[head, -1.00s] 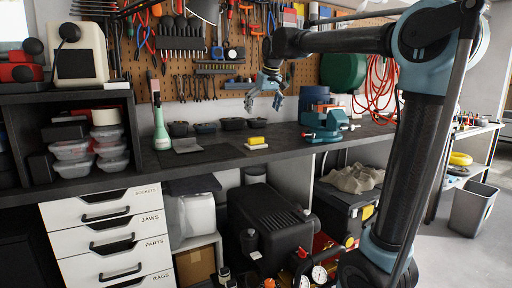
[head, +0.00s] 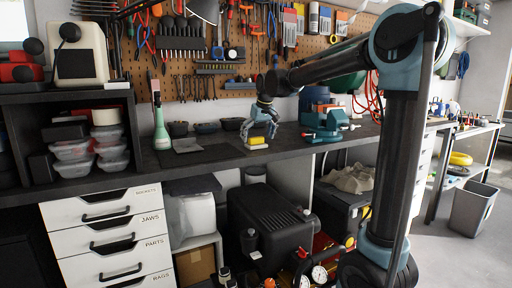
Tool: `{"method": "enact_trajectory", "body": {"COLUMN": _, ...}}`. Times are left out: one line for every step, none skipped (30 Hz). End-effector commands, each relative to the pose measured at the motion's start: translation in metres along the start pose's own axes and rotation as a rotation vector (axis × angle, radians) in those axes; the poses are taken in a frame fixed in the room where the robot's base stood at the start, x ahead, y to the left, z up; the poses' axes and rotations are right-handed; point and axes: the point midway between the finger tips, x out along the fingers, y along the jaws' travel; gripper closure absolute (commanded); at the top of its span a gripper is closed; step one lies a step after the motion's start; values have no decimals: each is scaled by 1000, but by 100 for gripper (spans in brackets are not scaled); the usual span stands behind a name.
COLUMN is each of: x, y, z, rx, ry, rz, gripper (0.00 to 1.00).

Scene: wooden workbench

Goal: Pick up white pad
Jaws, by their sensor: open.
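The white pad (head: 257,147) lies on the dark workbench top, near its front edge. A yellow block (head: 257,140) sits on top of the pad. My gripper (head: 258,134) is open just above the yellow block, with its fingers pointing down around or beside it. At this size I cannot tell whether the fingers touch the block. The gripper hides part of the block's upper side.
A teal vise (head: 325,124) stands on the bench to the right of the pad. Small black bowls (head: 205,127) stand behind and to the left. A green bottle (head: 160,125) and a flat grey sheet (head: 187,145) are further left. A pegboard of tools hangs behind.

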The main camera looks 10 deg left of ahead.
Motion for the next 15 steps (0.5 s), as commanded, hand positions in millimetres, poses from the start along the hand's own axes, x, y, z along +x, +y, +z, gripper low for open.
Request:
{"method": "enact_trajectory", "body": {"x": 7, "y": 0, "z": 0, "rx": 0, "ry": 0, "rz": 0, "gripper": 2}}
{"method": "enact_trajectory", "body": {"x": 11, "y": 0, "z": 0, "rx": 0, "ry": 0, "rz": 0, "gripper": 2}}
{"method": "enact_trajectory", "body": {"x": 15, "y": 0, "z": 0, "rx": 0, "ry": 0, "rz": 0, "gripper": 2}}
{"method": "enact_trajectory", "body": {"x": 18, "y": 0, "z": 0, "rx": 0, "ry": 0, "rz": 0, "gripper": 2}}
{"method": "enact_trajectory", "body": {"x": 20, "y": 0, "z": 0, "rx": 0, "ry": 0, "rz": 0, "gripper": 2}}
{"method": "enact_trajectory", "body": {"x": 22, "y": 0, "z": 0, "rx": 0, "ry": 0, "rz": 0, "gripper": 2}}
{"method": "enact_trajectory", "body": {"x": 22, "y": 0, "z": 0, "rx": 0, "ry": 0, "rz": 0, "gripper": 2}}
{"method": "enact_trajectory", "body": {"x": 23, "y": 0, "z": 0, "rx": 0, "ry": 0, "rz": 0, "gripper": 2}}
{"method": "enact_trajectory", "body": {"x": 24, "y": 0, "z": 0, "rx": 0, "ry": 0, "rz": 0, "gripper": 2}}
{"method": "enact_trajectory", "body": {"x": 24, "y": 0, "z": 0, "rx": 0, "ry": 0, "rz": 0, "gripper": 2}}
{"method": "enact_trajectory", "body": {"x": 24, "y": 0, "z": 0, "rx": 0, "ry": 0, "rz": 0, "gripper": 2}}
{"method": "enact_trajectory", "body": {"x": 24, "y": 0, "z": 0, "rx": 0, "ry": 0, "rz": 0, "gripper": 2}}
{"method": "enact_trajectory", "body": {"x": 24, "y": 0, "z": 0, "rx": 0, "ry": 0, "rz": 0, "gripper": 2}}
{"method": "enact_trajectory", "body": {"x": 23, "y": 0, "z": 0, "rx": 0, "ry": 0, "rz": 0, "gripper": 2}}
{"method": "enact_trajectory", "body": {"x": 23, "y": 0, "z": 0, "rx": 0, "ry": 0, "rz": 0, "gripper": 8}}
